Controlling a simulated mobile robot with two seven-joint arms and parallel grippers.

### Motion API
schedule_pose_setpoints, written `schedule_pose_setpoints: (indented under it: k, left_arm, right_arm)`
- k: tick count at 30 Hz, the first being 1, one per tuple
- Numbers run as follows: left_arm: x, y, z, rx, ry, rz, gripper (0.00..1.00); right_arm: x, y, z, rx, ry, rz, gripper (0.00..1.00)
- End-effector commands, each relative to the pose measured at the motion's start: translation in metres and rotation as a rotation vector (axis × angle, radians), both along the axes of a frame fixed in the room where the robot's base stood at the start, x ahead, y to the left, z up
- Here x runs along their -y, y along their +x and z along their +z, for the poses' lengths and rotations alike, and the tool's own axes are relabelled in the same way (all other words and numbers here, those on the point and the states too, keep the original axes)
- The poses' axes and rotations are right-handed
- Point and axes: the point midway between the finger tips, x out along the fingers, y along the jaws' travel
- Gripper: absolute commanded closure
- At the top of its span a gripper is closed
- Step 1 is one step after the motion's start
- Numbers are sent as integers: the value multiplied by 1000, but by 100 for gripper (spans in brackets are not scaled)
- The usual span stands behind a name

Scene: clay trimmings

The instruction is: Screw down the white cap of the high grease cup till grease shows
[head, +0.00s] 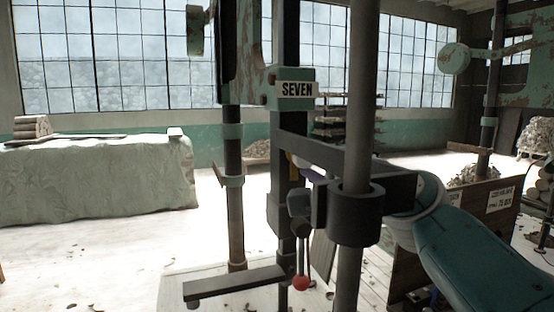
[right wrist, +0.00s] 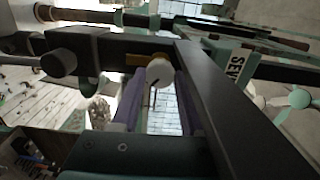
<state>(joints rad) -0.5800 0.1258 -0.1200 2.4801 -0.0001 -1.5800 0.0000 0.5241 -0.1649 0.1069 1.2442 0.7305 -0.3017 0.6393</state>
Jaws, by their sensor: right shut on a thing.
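The white cap (right wrist: 160,73) shows in the right wrist view as a small round white knob, with a brass-coloured part (right wrist: 143,59) beside it under a dark bar. My right gripper (right wrist: 157,84) has its two purple fingers on either side of the cap and is shut on it. In the head view the cap (head: 298,160) is only a pale sliver behind the dark machine arm, and most of my right gripper is hidden there. No grease can be made out. My left gripper is in neither view.
The machine's SEVEN plate (head: 297,89), thick round column (head: 362,100) and dark collar (head: 355,215) stand close in front. A red-knobbed lever (head: 301,283) hangs below. A covered table (head: 95,180) is at left, with open floor before it.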

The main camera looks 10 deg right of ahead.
Motion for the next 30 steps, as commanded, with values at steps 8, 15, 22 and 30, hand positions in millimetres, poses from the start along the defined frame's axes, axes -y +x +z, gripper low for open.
schedule_pose_setpoints:
  k: [8,15,22,30]
  left_arm:
    - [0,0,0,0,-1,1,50]
    - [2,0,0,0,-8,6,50]
    - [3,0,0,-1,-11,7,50]
    - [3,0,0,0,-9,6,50]
  right_arm:
    - [0,0,0,-3,23,0,100]
    - [0,0,0,-3,22,0,100]
    - [0,0,0,-3,21,0,33]
    - [0,0,0,-4,20,0,26]
